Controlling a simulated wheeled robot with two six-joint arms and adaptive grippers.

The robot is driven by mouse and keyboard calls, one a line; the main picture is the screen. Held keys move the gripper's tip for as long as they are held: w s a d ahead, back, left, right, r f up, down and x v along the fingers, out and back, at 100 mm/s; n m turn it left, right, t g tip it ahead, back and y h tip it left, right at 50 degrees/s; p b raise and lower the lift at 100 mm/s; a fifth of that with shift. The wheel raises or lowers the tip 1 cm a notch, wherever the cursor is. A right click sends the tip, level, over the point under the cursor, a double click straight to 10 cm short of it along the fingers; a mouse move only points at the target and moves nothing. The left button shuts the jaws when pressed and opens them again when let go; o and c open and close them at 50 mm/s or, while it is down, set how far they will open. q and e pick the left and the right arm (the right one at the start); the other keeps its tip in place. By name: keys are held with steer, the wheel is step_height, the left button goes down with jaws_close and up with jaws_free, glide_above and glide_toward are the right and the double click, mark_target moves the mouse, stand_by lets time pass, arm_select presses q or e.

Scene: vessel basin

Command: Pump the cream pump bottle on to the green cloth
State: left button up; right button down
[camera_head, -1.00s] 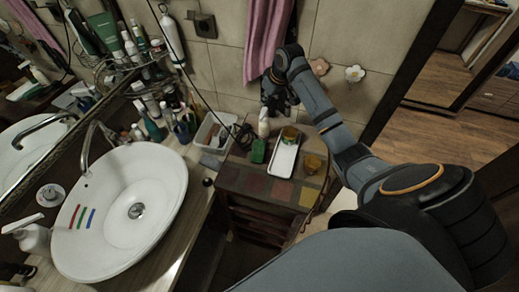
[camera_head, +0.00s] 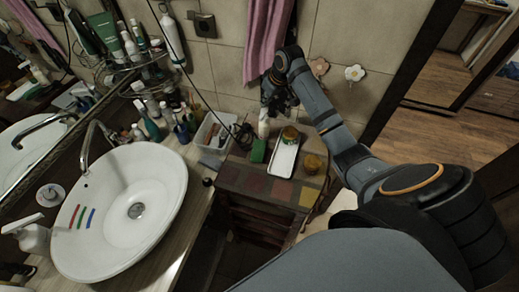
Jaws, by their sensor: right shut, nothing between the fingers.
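A small pale bottle (camera_head: 263,127) stands upright at the back of the wooden cabinet top. Its upper end is hidden by my right gripper (camera_head: 266,107). The gripper points down over the bottle and is shut with nothing held. Whether it touches the bottle's top I cannot tell. The green cloth (camera_head: 258,151) lies as a small folded block on the cabinet, just in front of the bottle. My left gripper is not in view.
A white tray (camera_head: 284,160) and two amber jars, one (camera_head: 312,163) at the right, are on the cabinet (camera_head: 255,184). A clear bin (camera_head: 212,133) stands to the left. A white basin (camera_head: 120,215) and another pump bottle (camera_head: 33,238) are farther left. A pink towel (camera_head: 268,40) hangs behind.

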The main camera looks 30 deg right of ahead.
steer(key=shift+s+f, duration=0.1)
steer(key=shift+f, duration=1.2)
steer(key=shift+r, duration=0.15)
steer(key=shift+r+p, duration=0.55)
steer(key=shift+r, duration=0.7)
steer(key=shift+r, duration=0.1)
step_height(320, 180, up, 6)
steer(key=shift+f, duration=0.1)
